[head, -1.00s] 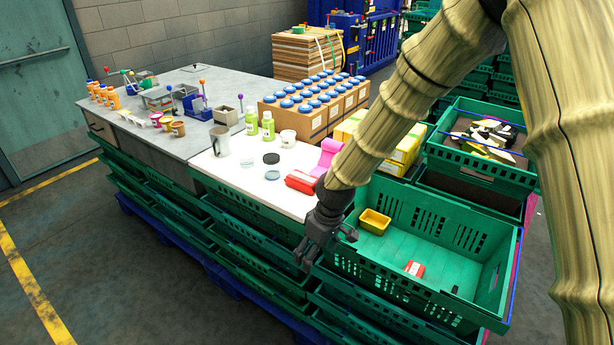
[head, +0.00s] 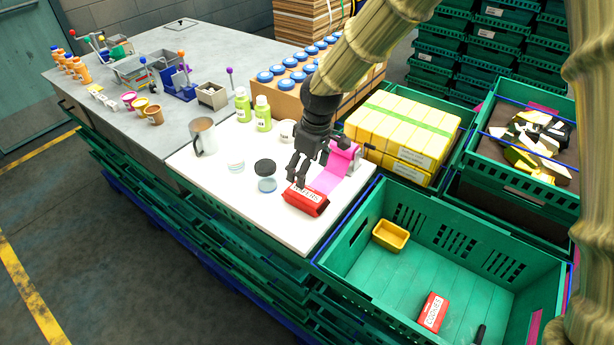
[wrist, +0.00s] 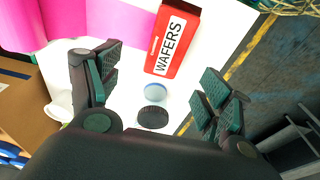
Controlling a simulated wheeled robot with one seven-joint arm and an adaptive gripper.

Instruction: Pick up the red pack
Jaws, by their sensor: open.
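A red pack labelled "WAFERS" (head: 306,200) lies on the white board (head: 240,207) near its front right edge. In the wrist view the red pack (wrist: 174,42) lies beyond and between the fingers. My gripper (head: 305,180) is open and empty, just above and behind the pack in the head view; in the wrist view the gripper (wrist: 158,88) has its fingers spread wide. A second red pack labelled "COOKIES" (head: 432,312) lies in the green crate (head: 352,262) to the right.
A yellow tray (head: 390,235) sits in the crate. The board's front left is clear.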

